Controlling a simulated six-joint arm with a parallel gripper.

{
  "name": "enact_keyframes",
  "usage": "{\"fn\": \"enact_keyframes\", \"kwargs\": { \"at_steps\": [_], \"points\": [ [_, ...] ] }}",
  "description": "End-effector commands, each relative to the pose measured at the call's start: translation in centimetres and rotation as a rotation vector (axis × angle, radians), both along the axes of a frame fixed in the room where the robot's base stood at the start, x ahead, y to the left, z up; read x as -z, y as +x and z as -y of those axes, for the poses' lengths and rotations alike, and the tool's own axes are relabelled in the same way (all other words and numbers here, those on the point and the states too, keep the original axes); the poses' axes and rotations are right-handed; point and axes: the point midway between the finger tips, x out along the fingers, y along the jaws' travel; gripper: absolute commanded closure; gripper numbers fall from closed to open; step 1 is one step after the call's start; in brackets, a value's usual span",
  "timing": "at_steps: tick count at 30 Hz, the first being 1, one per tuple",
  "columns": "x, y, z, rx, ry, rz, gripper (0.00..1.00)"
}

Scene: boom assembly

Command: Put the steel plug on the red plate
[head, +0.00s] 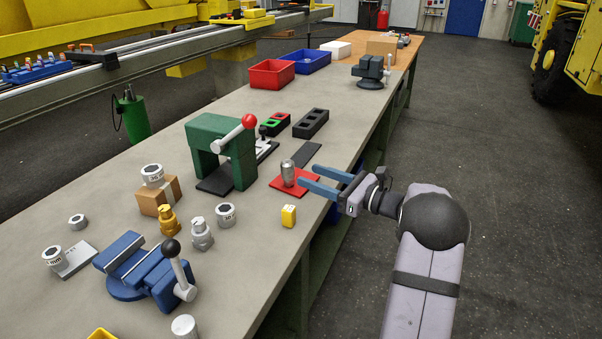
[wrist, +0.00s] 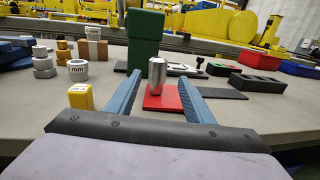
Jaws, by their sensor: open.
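The steel plug (head: 288,173) is a shiny grey cylinder standing upright on the red plate (head: 306,186), which lies flat on the bench. In the wrist view the plug (wrist: 157,74) stands on the red plate (wrist: 163,98), ahead of and between the two blue fingers. My gripper (head: 320,182) is open and empty at the right side of the plate, its fingers pointing toward the plug. The fingers also show in the wrist view (wrist: 158,88). No contact between fingers and plug is visible.
A green press (head: 240,160) with a red-knobbed lever stands just behind the plate. A dark flat plate (head: 306,154) lies beside it. A yellow block (head: 288,216) stands nearer. A blue vise (head: 150,272) and several grey fittings occupy the near left. The bench's right edge runs beneath my gripper.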

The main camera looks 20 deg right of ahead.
Motion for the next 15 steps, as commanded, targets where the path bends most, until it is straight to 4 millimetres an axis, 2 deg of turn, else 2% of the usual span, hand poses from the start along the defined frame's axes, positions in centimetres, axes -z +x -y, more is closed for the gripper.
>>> {"fn": "enact_keyframes", "kwargs": {
  "at_steps": [6, 15],
  "points": [
    [0.0, -2.2, 1.7, 0.001, 0.000, 0.000, 0.52],
    [0.0, -3.0, 2.2, -0.001, -0.001, 0.001, 0.52]
  ]
}}
